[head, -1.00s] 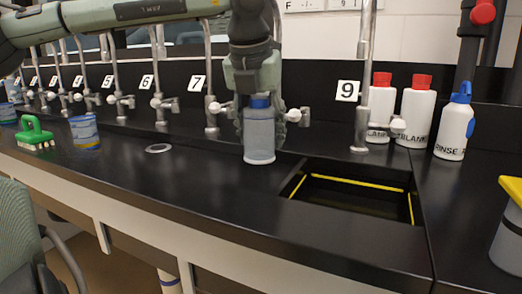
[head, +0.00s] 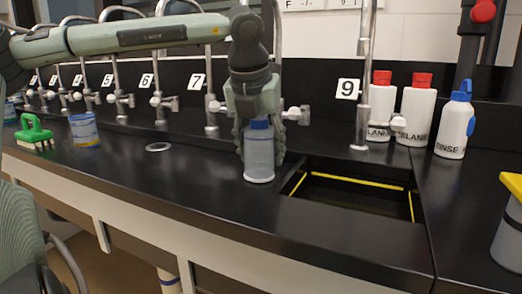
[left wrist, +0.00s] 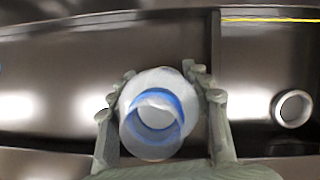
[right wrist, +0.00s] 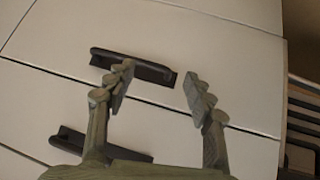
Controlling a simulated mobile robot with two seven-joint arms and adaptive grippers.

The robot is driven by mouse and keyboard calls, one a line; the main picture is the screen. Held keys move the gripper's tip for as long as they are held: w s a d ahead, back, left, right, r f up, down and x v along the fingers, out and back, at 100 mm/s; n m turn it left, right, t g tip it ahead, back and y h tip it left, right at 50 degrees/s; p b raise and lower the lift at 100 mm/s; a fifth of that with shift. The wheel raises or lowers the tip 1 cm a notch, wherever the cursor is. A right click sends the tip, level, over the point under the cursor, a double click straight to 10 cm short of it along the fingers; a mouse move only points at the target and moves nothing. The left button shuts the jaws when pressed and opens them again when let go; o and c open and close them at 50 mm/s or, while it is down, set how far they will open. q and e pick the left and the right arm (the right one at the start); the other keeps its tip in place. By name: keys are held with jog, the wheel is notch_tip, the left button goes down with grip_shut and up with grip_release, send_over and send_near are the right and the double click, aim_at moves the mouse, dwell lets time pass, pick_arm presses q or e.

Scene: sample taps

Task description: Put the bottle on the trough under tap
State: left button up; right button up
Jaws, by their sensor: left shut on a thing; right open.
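The bottle (head: 259,160) is translucent grey with a blue cap and stands upright between the fingers of my left gripper (head: 260,138). My left gripper is shut on it from above, just left of the yellow-edged basin. In the left wrist view, the bottle (left wrist: 150,138) shows from above with a finger on each side. I cannot tell whether its base touches the black surface. A tap (head: 363,100) stands by the number 9 label; the tap behind my left arm is partly hidden. The black trough (head: 318,212) has yellow lines inside. My right gripper (right wrist: 157,88) is open and empty.
Two red-capped bottles (head: 416,112) and a blue-capped rinse bottle (head: 455,122) stand right of the number 9 tap. A green-handled brush (head: 34,134) and a blue tin (head: 84,130) are at left. Drawer handles (right wrist: 133,67) show near my right gripper.

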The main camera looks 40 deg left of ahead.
pick_arm(q)
jog(key=o, duration=1.2)
pick_arm(e)
jog(key=shift+w+a+r, duration=0.2)
jog(key=shift+a, duration=0.15)
jog(key=shift+s+d+f, duration=0.1)
jog(key=shift+s+d, duration=0.05)
pick_arm(q)
jog(key=shift+s+r, duration=0.15)
jog(key=shift+r, duration=0.55)
jog(key=shift+p+v, duration=0.55)
jog(key=shift+v, duration=4.85)
pick_arm(e)
jog(key=s+d+f+g+h, duration=0.1)
jog(key=s+d+f+g, duration=0.1)
jog(key=s+d, duration=0.2)
jog(key=shift+s+f+m+g, duration=0.15)
jog(key=shift+f+m+g, duration=0.15)
pick_arm(q)
jog(key=shift+d, duration=0.15)
